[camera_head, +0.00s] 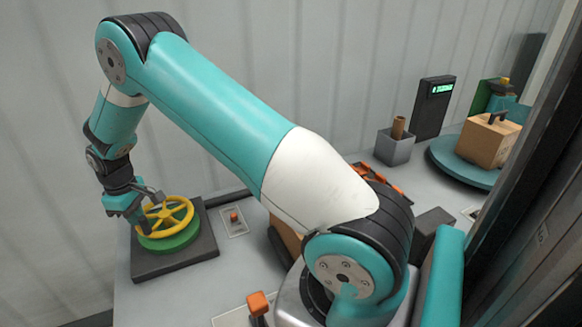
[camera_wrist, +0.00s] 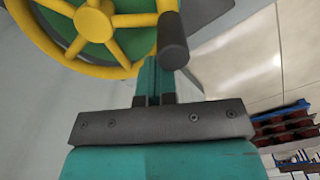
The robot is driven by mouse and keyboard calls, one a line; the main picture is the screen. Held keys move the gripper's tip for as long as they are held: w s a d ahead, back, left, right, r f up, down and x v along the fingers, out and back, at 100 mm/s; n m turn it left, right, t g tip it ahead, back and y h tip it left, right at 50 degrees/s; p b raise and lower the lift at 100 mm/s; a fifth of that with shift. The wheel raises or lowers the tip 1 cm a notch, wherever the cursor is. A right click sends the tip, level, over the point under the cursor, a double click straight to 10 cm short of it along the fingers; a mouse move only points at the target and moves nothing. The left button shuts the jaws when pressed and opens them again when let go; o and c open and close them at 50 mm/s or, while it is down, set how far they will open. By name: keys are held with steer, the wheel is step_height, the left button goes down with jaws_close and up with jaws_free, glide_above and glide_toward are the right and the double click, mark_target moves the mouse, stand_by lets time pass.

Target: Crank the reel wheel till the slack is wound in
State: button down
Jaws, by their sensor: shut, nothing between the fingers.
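The reel wheel (camera_head: 166,215) is a yellow spoked wheel over a green disc on a dark square base (camera_head: 176,256), at the left end of the counter. In the wrist view the yellow wheel (camera_wrist: 95,25) fills the upper left, with a dark cylindrical crank handle (camera_wrist: 173,42) on its rim. My gripper (camera_head: 137,218) is at the left side of the wheel. In the wrist view its shut fingers (camera_wrist: 154,75) lie just left of and below the handle, by the rim. Whether they touch the handle or rim I cannot tell. No slack line is visible.
An orange switch on a plate (camera_head: 234,218) is right of the base. An orange lever (camera_head: 258,304) stands at the front. Farther right are a grey bin (camera_head: 394,147), a dark box with a green display (camera_head: 434,107), and a carton (camera_head: 488,140) on a teal turntable (camera_head: 445,158).

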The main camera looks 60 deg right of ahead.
mark_target(141, 217)
steer(key=shift+s, duration=1.45)
steer(key=shift+s+d, duration=0.4)
steer(key=shift+s, duration=0.4)
steer(key=shift+s+d, duration=0.4)
steer(key=shift+s, duration=0.35)
steer(key=shift+r, duration=0.1)
step_height(141, 217, up, 9)
steer(key=p, duration=0.7)
